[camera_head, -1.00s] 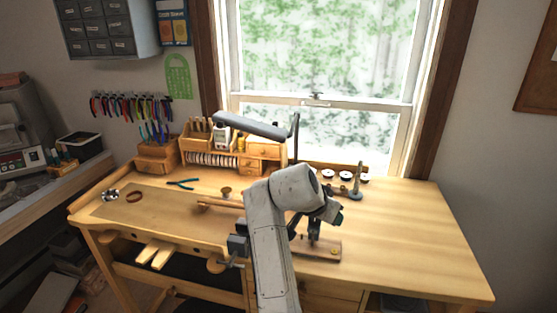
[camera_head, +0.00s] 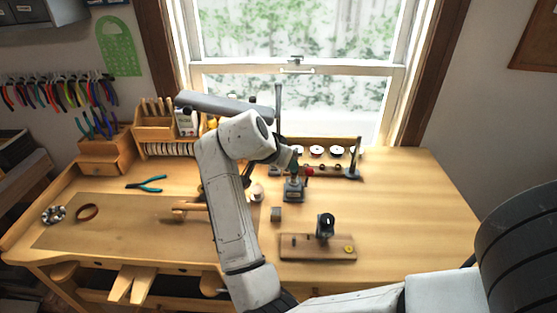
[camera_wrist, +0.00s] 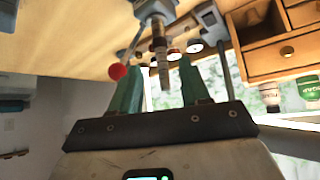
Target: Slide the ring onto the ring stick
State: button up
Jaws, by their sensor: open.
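A banded upright stick (camera_wrist: 161,66), which looks like the ring stick, is held in a small grey vise (camera_head: 293,190). The wrist view shows the bench upside down, with the stick's tip between the teal fingers. My gripper (camera_wrist: 157,76) is open around it; I cannot tell whether the fingers touch it. In the head view my gripper (camera_head: 286,158) is over the vise, partly hidden by my arm. One stick band may be a ring, but this is unclear. A brown ring (camera_head: 87,212) lies on the bench mat at the left; I cannot tell whether it is the task's ring.
A red ball (camera_head: 308,171) on the vise handle is close to my fingers. A wooden board with a black stand (camera_head: 325,226) is in front of the vise. A lamp (camera_head: 225,103) and wooden organizer (camera_head: 155,134) are behind at left. The bench's right side is clear.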

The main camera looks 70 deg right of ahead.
jog(key=shift+b+x, duration=1.55)
jog(key=shift+x, duration=2.2)
jog(key=shift+c, duration=0.4)
jog(key=c, duration=0.6)
jog(key=shift+c, duration=0.5)
jog(key=shift+r, duration=0.1)
jog(key=shift+r+p, duration=1.4)
jog(key=shift+r, duration=0.15)
